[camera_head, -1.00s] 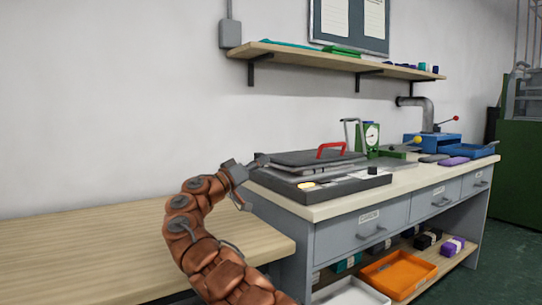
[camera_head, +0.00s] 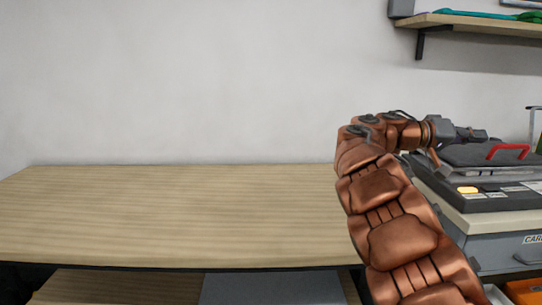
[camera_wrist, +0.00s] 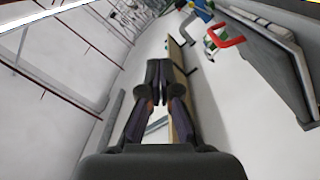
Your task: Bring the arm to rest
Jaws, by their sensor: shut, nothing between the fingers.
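My copper-coloured arm rises at the right of the head view and bends to the right at its top. My gripper (camera_head: 484,135) is at its end, beside the dark press machine with a red handle, and appears above or in front of its edge. In the wrist view my gripper (camera_wrist: 158,70) points away from the camera with its dark fingers together. Nothing is between them. I cannot tell from the head view whether the gripper touches the machine.
The wooden table (camera_head: 180,215) is bare. The dark press machine (camera_head: 480,196) with its red handle (camera_head: 508,151) stands on the grey drawer bench (camera_head: 490,247) at right. A wall shelf (camera_head: 480,24) is above. An orange tray (camera_head: 524,291) sits low at right.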

